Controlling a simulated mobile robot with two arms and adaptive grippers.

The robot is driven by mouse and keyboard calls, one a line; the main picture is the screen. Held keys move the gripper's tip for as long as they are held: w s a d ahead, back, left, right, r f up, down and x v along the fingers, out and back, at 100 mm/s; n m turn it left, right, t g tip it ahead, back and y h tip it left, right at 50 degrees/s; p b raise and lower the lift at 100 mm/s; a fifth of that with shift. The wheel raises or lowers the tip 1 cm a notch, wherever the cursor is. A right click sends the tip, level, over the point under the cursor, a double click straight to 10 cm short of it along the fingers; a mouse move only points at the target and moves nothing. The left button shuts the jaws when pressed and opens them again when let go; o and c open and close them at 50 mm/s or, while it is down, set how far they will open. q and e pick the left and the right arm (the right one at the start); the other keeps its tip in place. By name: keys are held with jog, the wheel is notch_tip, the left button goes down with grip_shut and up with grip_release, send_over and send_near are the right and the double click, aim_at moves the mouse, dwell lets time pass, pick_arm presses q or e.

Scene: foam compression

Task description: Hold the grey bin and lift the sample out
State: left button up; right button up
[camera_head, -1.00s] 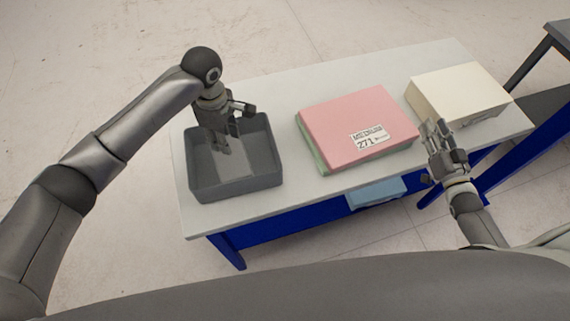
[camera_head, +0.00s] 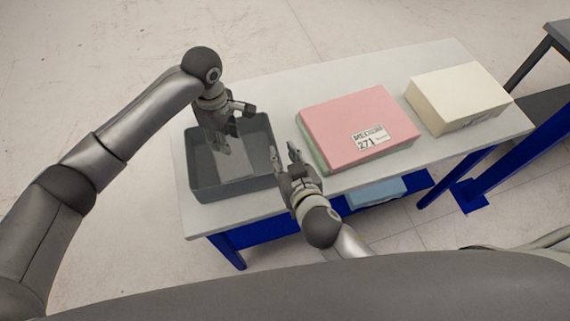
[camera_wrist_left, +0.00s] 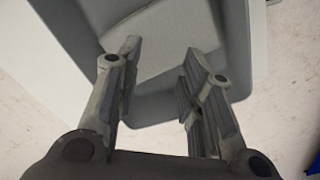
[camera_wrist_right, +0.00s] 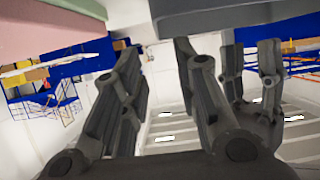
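The grey bin (camera_head: 203,193) stands at the left end of the table. My left gripper (camera_head: 221,148) points down into it from above. In the left wrist view its two fingers (camera_wrist_left: 162,62) are apart, with nothing between them. A pale grey slab with rounded corners (camera_wrist_left: 165,35), which looks like the sample, lies on the bin floor beyond the fingertips. In the head view the arm and bin make it hard to make out. My right gripper (camera_head: 284,150) is open and empty, close to the bin's right side. Whether it touches the bin I cannot tell.
A pink slab (camera_head: 350,115) with a label lies on a green one (camera_head: 312,150) in the middle of the table (camera_head: 300,85). A cream block (camera_head: 458,97) stands at the right end. A light blue item (camera_head: 376,192) sits under the table's front edge.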

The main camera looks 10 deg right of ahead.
jog(key=shift+m+h, duration=0.4)
jog(key=shift+m, duration=0.1)
jog(key=x, duration=0.6)
jog(key=f+x, duration=0.1)
jog(key=x, duration=0.2)
jog(key=shift+s+a+f, duration=0.1)
jog(key=shift+s+a, duration=0.1)
grip_shut()
dwell(0.4)
